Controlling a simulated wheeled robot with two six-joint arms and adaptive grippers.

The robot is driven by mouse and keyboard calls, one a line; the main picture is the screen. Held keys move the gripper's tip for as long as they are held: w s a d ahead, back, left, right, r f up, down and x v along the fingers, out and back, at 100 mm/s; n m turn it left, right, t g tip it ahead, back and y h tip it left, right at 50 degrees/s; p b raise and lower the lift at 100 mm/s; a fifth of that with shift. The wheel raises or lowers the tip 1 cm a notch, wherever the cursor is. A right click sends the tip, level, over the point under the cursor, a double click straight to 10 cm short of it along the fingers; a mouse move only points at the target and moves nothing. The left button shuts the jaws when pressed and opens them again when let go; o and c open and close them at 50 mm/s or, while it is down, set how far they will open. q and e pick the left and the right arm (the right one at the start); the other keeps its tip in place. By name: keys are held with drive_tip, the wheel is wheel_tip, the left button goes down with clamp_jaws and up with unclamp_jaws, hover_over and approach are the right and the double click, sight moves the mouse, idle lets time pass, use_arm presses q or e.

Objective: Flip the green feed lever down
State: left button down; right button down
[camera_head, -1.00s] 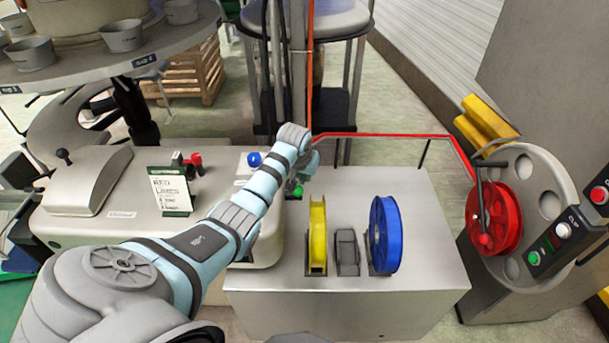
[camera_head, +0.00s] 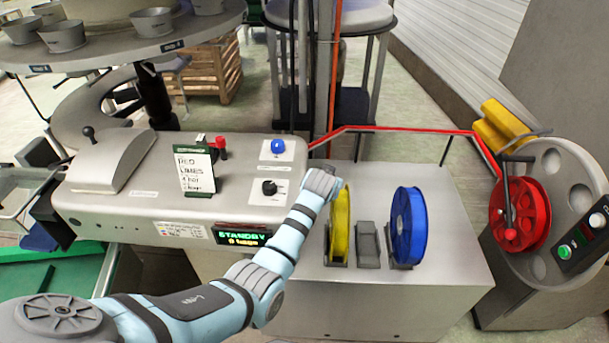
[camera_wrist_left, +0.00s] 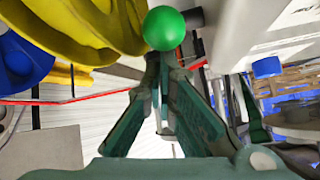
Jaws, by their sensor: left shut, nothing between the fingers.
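The green ball knob (camera_wrist_left: 164,28) of the feed lever shows at the top of the left wrist view. In the head view the lever is hidden behind my left arm. My left gripper (camera_wrist_left: 160,62) is shut and empty, its dark green fingers meeting just below the ball in the wrist view. I cannot tell whether the tips touch the ball. In the head view the fingers are hidden behind the wrist, beside the yellow spool and the machine's right end. My right gripper is not in view.
The cream machine (camera_head: 130,203) carries a blue button (camera_head: 278,146), a black knob (camera_head: 269,187), a red lever (camera_head: 222,143) and a display (camera_head: 246,236) reading STANDBY. A yellow spool (camera_head: 339,225) and a blue spool (camera_head: 408,226) stand on the grey cabinet (camera_head: 445,270). A red strip (camera_head: 400,129) runs behind.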

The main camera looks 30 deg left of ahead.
use_arm(q)
drive_tip(key=shift+s+d+f+t, duration=0.3)
drive_tip(key=shift+s+f+t, duration=0.1)
drive_tip(key=shift+t, duration=0.1)
drive_tip(key=shift+w, duration=0.1)
drive_tip(key=s+d+r+p, duration=0.2)
drive_tip(key=s+r, duration=0.3)
drive_tip(key=r, duration=0.2)
drive_tip(key=shift+d+r+p, duration=0.15)
drive_tip(key=shift+r+p, duration=0.05)
drive_tip(key=shift+p, duration=0.15)
idle(0.4)
